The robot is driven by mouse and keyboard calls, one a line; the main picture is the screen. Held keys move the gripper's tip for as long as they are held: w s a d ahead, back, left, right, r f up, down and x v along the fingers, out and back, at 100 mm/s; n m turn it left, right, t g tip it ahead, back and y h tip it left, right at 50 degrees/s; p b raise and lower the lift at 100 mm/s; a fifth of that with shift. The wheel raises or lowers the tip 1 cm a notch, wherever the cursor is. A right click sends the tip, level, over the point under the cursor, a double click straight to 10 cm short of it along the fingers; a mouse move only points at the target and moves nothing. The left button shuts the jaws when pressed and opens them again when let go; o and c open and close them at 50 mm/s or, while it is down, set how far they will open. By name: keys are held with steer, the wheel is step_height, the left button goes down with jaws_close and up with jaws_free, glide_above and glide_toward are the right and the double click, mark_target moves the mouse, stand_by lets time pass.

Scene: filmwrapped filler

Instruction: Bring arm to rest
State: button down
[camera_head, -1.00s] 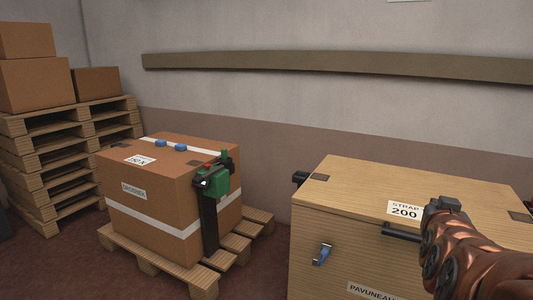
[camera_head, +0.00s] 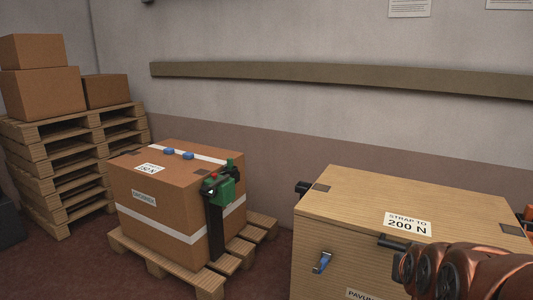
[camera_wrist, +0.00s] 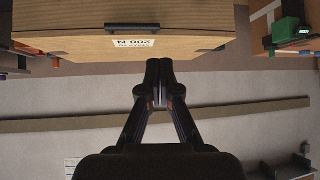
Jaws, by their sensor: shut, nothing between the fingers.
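My arm's copper-coloured links (camera_head: 465,272) show at the lower right of the head view, in front of the wooden crate (camera_head: 340,235). My gripper is out of the head view. In the wrist view my gripper (camera_wrist: 159,66) is shut and empty, its two dark fingers together. The wooden crate also shows in the wrist view (camera_wrist: 60,42), upside down beyond the fingertips. I see no contact between the fingers and the crate. The crate's lid carries a "STRAP TO 200 N" label (camera_head: 407,224).
A cardboard box (camera_head: 150,190) with white straps stands on a pallet (camera_head: 205,280) at centre left. A green strapping tool (camera_head: 222,188) sits at its side. Stacked pallets (camera_head: 60,170) with boxes stand far left. A brown rail (camera_head: 330,78) runs along the wall.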

steer(key=s+a+r+n+g+y+p, duration=0.1)
steer(key=s+a+r+g+p, duration=0.1)
steer(key=s, duration=0.6)
steer(key=s+a+r+n+g+y+p, duration=0.1)
steer(key=s+a+r+g+p, duration=0.1)
steer(key=s+a+g+p, duration=0.2)
steer(key=s+a+r+n+g+y+p, duration=0.1)
steer(key=s+a+g+p, duration=0.3)
steer(key=s, duration=0.9)
steer(key=r+g+p, duration=0.1)
steer(key=p, duration=0.2)
steer(key=shift+s+r+n+p, duration=0.15)
steer(key=shift+n+p, duration=0.2)
steer(key=shift+n, duration=0.05)
